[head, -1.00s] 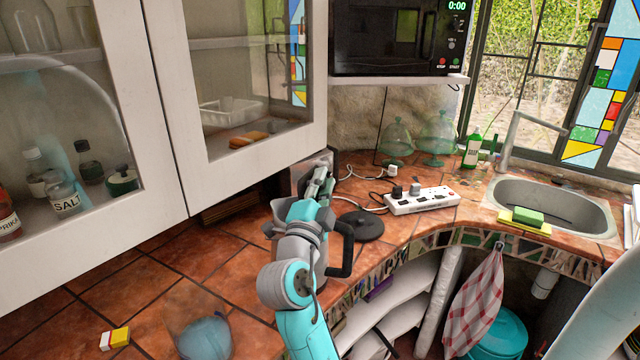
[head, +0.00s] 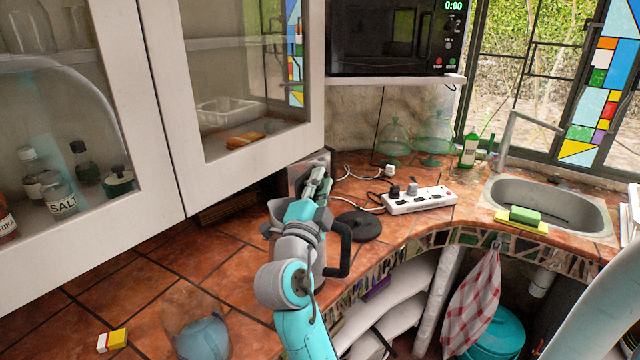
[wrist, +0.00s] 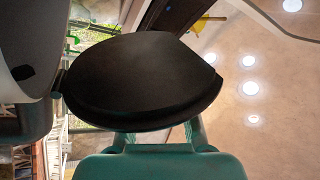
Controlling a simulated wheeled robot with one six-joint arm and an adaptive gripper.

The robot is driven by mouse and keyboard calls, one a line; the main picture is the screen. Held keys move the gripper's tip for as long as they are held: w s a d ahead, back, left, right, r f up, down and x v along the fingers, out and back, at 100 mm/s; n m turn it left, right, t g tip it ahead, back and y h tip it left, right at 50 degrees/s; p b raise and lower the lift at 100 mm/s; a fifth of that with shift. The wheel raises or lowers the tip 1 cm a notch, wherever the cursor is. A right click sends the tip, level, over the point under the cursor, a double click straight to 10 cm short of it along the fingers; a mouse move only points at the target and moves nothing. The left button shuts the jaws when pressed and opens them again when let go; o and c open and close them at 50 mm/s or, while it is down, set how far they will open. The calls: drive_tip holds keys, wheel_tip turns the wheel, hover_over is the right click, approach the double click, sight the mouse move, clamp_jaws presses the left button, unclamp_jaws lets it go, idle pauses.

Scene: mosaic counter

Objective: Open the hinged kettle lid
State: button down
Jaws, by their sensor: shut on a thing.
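The kettle (head: 276,210) stands on the tiled counter, its grey body mostly hidden behind my arm in the head view. Its black handle (head: 346,250) shows to the right of my arm. My gripper (head: 320,182) is at the kettle's top. In the wrist view the dark, rounded lid (wrist: 145,75) fills the middle, next to the grey kettle body (wrist: 25,50) at the left edge. My gripper (wrist: 158,135) is shut on the lid at its near edge. The lid is hidden in the head view, and I cannot tell its exact angle.
A black round plate (head: 362,225) lies right of the kettle, by a white power strip (head: 420,200) with cords. A cabinet door (head: 250,90) hangs above and left. A clear dome (head: 200,330) is at the front. The left counter is mostly clear.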

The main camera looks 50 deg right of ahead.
drive_tip(key=c, duration=1)
unclamp_jaws()
drive_tip(key=shift+a, duration=0.1)
drive_tip(key=v, duration=1.2)
drive_tip(key=shift+f, duration=0.1)
